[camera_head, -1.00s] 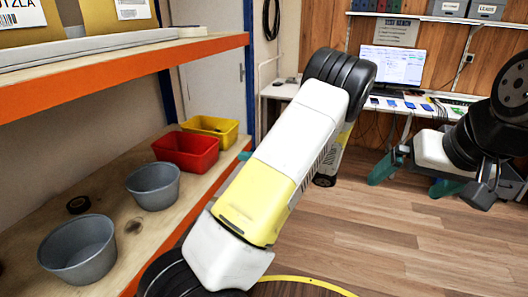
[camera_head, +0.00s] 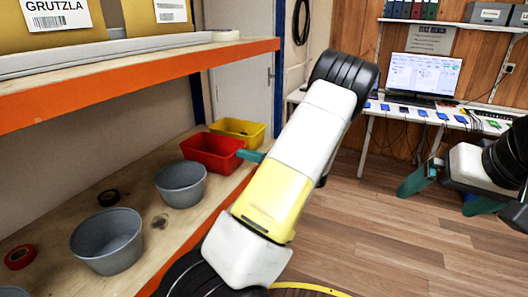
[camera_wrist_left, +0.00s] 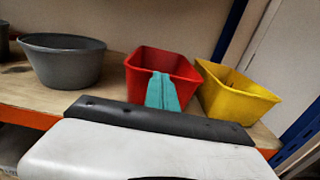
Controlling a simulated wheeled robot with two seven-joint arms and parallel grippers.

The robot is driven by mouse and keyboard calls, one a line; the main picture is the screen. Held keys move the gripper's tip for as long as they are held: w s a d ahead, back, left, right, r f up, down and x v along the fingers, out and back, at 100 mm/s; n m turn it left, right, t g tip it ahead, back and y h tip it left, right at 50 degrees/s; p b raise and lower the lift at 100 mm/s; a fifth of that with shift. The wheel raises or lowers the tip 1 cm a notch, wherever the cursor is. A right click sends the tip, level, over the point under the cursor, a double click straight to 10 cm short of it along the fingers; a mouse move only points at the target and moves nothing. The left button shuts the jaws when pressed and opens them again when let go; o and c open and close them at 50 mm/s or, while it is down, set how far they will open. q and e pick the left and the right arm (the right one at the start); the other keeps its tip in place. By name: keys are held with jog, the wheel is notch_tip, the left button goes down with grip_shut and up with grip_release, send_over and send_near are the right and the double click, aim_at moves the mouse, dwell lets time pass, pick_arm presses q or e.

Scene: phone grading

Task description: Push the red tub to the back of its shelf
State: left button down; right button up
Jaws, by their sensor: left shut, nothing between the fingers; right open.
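The red tub (camera_head: 212,153) stands on the lower wooden shelf (camera_head: 133,225), between a grey tub and a yellow tub. My left gripper (camera_head: 250,155) has its teal fingertips at the front right of the red tub in the head view. The left wrist view shows the shut teal fingers (camera_wrist_left: 162,92) in front of the near wall of the red tub (camera_wrist_left: 146,66). I cannot tell whether they touch it. Most of the left gripper is hidden behind my own arm in the head view. My right gripper (camera_head: 445,190) is open and empty over the floor at the right.
The yellow tub (camera_head: 240,131) stands close beside the red one. A grey tub (camera_head: 181,184) stands on its other side, with another grey tub (camera_head: 106,241) nearer me. Tape rolls lie on the shelf. An orange beam (camera_head: 130,84) edges the upper shelf.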

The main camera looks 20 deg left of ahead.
aim_at(236, 163)
pick_arm(q)
jog(key=a, duration=0.6)
jog(key=w+a, duration=0.1)
jog(key=a, duration=1.1)
jog(key=shift+w, duration=0.2)
jog(key=shift+d, duration=0.15)
